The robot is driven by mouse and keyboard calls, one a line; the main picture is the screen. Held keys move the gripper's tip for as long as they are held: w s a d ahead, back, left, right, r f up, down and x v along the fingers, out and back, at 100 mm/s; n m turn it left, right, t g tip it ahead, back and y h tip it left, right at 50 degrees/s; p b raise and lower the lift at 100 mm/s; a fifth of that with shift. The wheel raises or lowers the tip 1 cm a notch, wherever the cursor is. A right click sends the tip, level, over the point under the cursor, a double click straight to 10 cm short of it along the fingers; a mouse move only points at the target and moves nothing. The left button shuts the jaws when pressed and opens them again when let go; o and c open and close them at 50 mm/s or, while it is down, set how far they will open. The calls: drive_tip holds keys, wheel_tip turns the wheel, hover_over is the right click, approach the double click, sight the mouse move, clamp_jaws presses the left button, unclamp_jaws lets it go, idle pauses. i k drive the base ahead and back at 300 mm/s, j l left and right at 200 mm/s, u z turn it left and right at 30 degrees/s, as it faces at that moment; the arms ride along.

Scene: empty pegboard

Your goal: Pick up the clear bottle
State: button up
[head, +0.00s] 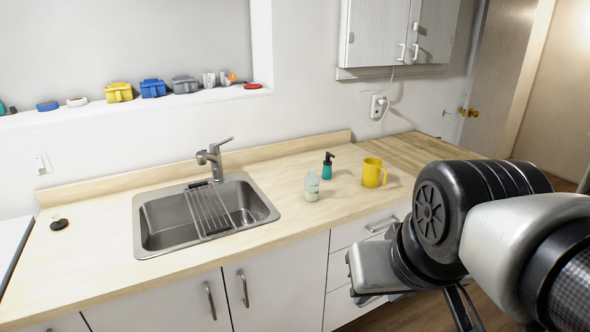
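The clear bottle (312,186) stands upright on the wooden counter, just right of the sink. It is small, translucent and pale greenish-white. My gripper (366,297) is at the lower right, in front of the counter's drawers and below the counter top, to the right of the bottle and nearer the camera. Only part of the gripper shows, and I cannot see its fingertips clearly enough to tell whether it is open or shut. The bottle stands apart from the gripper.
A teal soap dispenser (327,167) with a black pump stands close behind the bottle. A yellow mug (373,173) stands to its right. The sink (165,220) with a faucet (213,157) lies to its left. The counter front (300,222) before the bottle is clear.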

sight(311, 187)
drive_tip(key=i+l, duration=0.4)
drive_tip(key=i, duration=0.2)
drive_tip(key=i+l, duration=0.4)
drive_tip(key=i, duration=0.2)
drive_tip(key=i+l, duration=0.4)
drive_tip(key=i, duration=0.15)
